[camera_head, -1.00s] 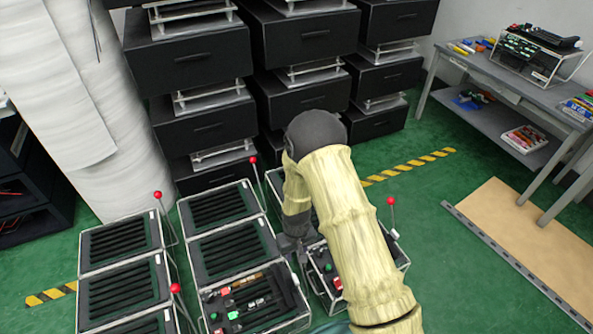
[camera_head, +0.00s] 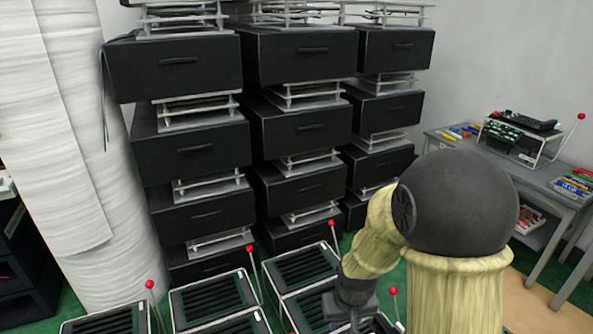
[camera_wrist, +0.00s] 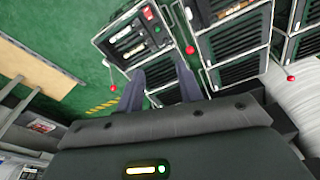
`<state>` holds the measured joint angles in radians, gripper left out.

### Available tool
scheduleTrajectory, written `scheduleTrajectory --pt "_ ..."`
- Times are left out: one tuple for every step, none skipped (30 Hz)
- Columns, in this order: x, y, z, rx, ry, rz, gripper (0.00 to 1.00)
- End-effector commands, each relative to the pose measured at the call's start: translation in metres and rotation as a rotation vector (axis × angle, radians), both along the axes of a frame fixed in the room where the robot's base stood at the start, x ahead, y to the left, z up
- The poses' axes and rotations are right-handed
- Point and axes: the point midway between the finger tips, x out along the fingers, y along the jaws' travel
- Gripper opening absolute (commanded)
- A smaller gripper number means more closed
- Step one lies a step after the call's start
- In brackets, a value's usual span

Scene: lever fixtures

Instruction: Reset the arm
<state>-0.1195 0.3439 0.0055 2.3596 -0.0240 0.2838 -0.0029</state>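My arm, in a yellow sleeve with a dark joint, is folded at the lower right of the head view. My gripper (camera_head: 356,318) points down at the bottom edge there, partly cut off. Lever fixtures stand on the floor: black slatted boxes in metal frames with red-knobbed levers, such as the left lever (camera_head: 150,285), the middle lever (camera_head: 249,249) and the right lever (camera_head: 393,292). One fixture with a panel of small parts (camera_wrist: 130,38) lies ahead of the fingers.
Stacked black drawer units (camera_head: 300,120) fill the back. A large white roll (camera_head: 70,150) stands at the left. A grey table (camera_head: 535,180) at the right bears another lever device (camera_head: 520,140) and coloured items. Green floor shows beside the fixtures in the wrist view.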

Motion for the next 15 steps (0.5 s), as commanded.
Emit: scheduleTrajectory --pt "-0.009 -0.008 0.013 0.003 -0.015 -0.024 0.36" --pt "-0.014 -0.012 0.019 0.004 -0.021 -0.035 0.36" --pt "-0.021 -0.017 0.026 0.005 -0.028 -0.050 0.36" --pt "-0.025 -0.020 0.030 0.006 -0.033 -0.059 0.36" --pt "-0.030 -0.023 0.034 0.007 -0.037 -0.068 0.36" --pt "-0.035 -0.027 0.039 0.008 -0.043 -0.080 0.36" --pt "-0.040 -0.029 0.043 0.008 -0.046 -0.087 0.36" --pt "-0.044 -0.031 0.046 0.009 -0.050 -0.095 0.36" --pt "-0.049 -0.034 0.050 0.010 -0.055 -0.104 0.36" --pt "-0.053 -0.036 0.052 0.011 -0.059 -0.111 0.36" --pt "-0.056 -0.038 0.055 0.012 -0.062 -0.119 0.36" --pt "-0.061 -0.040 0.058 0.013 -0.067 -0.128 0.36" --pt "-0.065 -0.042 0.060 0.013 -0.071 -0.134 0.36" --pt "-0.069 -0.042 0.062 0.014 -0.074 -0.140 0.36" --pt "-0.073 -0.044 0.065 0.015 -0.079 -0.148 0.36"
